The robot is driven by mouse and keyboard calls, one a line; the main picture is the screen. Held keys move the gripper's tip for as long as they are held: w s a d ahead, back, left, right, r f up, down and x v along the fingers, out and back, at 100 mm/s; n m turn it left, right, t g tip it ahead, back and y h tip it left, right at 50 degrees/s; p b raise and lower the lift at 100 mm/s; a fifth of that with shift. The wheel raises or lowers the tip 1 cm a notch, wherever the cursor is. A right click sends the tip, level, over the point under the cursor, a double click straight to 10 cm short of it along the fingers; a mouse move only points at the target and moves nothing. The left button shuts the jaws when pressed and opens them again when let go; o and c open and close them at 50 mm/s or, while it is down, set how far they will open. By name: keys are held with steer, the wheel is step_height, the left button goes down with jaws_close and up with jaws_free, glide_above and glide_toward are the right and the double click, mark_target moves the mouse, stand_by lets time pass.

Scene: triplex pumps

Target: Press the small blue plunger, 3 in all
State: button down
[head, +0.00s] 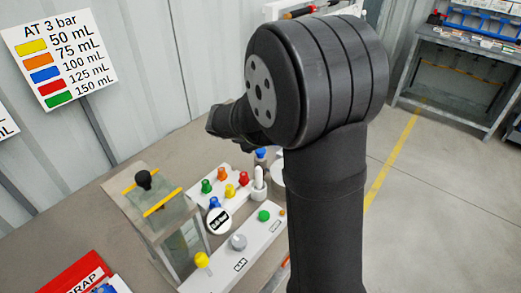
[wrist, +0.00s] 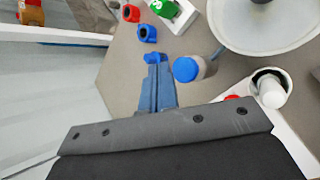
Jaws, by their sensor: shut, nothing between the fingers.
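A blue round cap on a short grey body, which looks like the small blue plunger (wrist: 187,69), stands in the wrist view just right of my fingertips. A blue top (head: 261,153) in the head view, beside my arm, seems to be the same thing. My gripper (wrist: 156,62) is shut and empty. Its fingertips are beside the blue cap and look apart from it; their height against it is hard to tell. In the head view the fingers are hidden behind my arm. Whether the cap is up or pressed down cannot be told.
A white rack holds coloured knobs, such as a red one (head: 244,178). A round gauge (head: 219,220) reads 0.0 bar. A white panel (head: 238,265) with a green button, a clear tank (head: 182,235) and a colour chart (head: 60,55) are at left. A white round dish (wrist: 262,22) is near the fingers.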

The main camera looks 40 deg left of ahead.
mark_target(258, 152)
steer(key=shift+f, duration=1)
stand_by(1.3)
steer(key=shift+f, duration=0.4)
steer(key=shift+f, duration=1)
stand_by(0.9)
steer(key=shift+r, duration=1.4)
steer(key=shift+r, duration=0.1)
steer(key=shift+r, duration=2.45)
